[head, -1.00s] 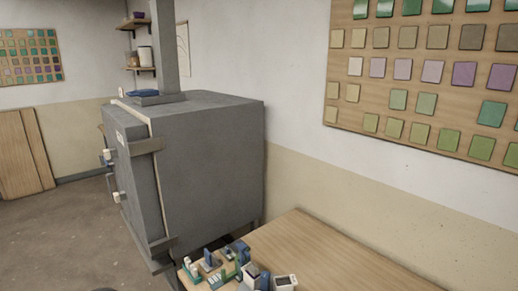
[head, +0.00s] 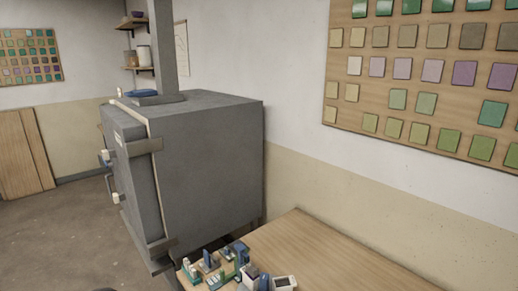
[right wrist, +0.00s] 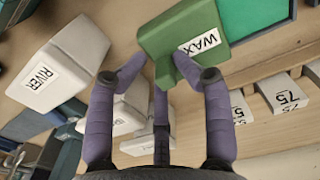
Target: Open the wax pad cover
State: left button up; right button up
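A green block with a white WAX label (right wrist: 195,40) is at the top middle of the right wrist view, tilted. My right gripper (right wrist: 160,68) has purple-grey fingers that converge at the lower edge of the WAX block. Part of the block shows between the fingertips, but whether they grip it cannot be told. In the head view neither gripper shows clearly, and the wax pad cannot be picked out among the small items at the table's near edge.
A white block labelled RIVER (right wrist: 55,75) lies left of the right gripper; pale numbered blocks (right wrist: 283,93) lie right. In the head view, small items (head: 225,265) crowd the left end of the wooden table (head: 325,255). Its right part is clear. A grey kiln (head: 205,155) stands behind.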

notch_tip(320, 180, up, 7)
jog(key=p, duration=0.4)
jog(key=shift+f, duration=0.15)
jog(key=shift+w, duration=0.1)
jog(key=shift+f, duration=0.1)
